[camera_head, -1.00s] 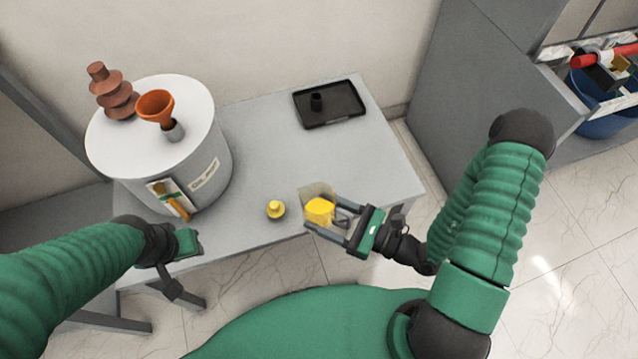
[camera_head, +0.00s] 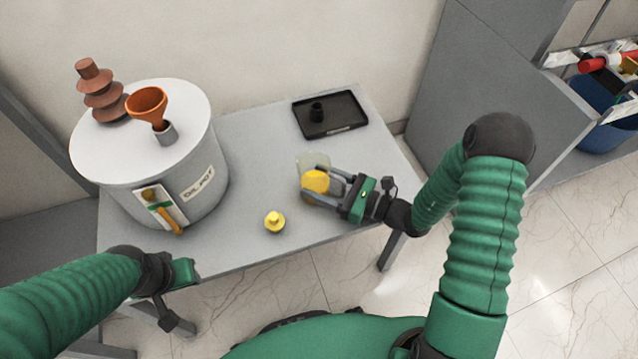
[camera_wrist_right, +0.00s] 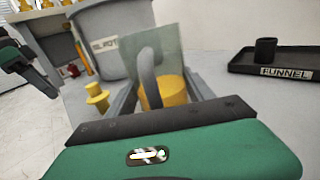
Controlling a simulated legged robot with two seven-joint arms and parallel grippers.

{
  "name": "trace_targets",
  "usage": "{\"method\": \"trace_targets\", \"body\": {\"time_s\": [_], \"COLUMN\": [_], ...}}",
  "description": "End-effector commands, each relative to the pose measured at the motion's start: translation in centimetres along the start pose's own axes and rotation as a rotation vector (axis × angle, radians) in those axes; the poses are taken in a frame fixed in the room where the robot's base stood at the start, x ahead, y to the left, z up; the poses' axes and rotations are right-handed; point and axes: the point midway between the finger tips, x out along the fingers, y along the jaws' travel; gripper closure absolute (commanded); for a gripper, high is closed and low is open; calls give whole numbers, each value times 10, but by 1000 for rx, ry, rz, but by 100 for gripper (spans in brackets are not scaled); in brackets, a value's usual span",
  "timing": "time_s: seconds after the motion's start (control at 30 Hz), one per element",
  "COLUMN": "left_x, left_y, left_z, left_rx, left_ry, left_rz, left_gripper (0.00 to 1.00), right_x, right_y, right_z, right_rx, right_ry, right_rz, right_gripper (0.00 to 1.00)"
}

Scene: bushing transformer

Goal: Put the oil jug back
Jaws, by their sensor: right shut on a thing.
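The oil jug (camera_head: 314,163) is a clear container with yellow oil inside and a grey handle that shows in the right wrist view (camera_wrist_right: 148,82). My right gripper (camera_head: 322,186) is shut on the jug, with one finger on each side, at the table's right part. Whether the jug's base touches the table is hard to tell. A small yellow cap (camera_head: 274,221) stands on the table to the left of the jug. My left gripper (camera_head: 186,272) is at the table's front left edge, away from the jug; its fingers are not clearly seen.
The white-topped oil pot (camera_head: 195,190) stands at left with an orange funnel (camera_head: 148,104) and a brown bushing (camera_head: 101,95). A black tray (camera_head: 345,122) labelled FUNNEL, holding a black cup, lies at the back right. The table between pot and tray is clear.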

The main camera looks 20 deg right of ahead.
Motion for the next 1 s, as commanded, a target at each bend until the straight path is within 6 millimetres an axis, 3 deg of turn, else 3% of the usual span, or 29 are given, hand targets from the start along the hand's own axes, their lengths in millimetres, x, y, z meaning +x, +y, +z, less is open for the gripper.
{"method": "trace_targets", "body": {"time_s": [0.07, 0.1, 0.23, 0.53, 0.63, 1.0], "left_x": [0, 0, 0, -1, -5, -34], "left_y": [0, 0, 0, 0, 0, 0], "left_z": [0, 0, 0, 0, -1, -8], "left_rx": [1, 1, 1, 0, 0, 1], "left_ry": [0, 0, 0, 0, 0, 0], "left_rz": [0, 0, 0, 0, 0, 0], "left_gripper": [64, 64, 64, 64, 64, 64], "right_x": [0, 0, 1, 1, -7, -95], "right_y": [0, 1, 1, 1, 0, 0], "right_z": [0, -1, 0, 1, 2, 4], "right_rx": [0, -1, -2, -1, 0, 1], "right_ry": [-1, 1, 2, 1, 2, 1], "right_rz": [0, 0, 0, 0, -3, -5], "right_gripper": [100, 35, 18, 17, 17, 17]}}
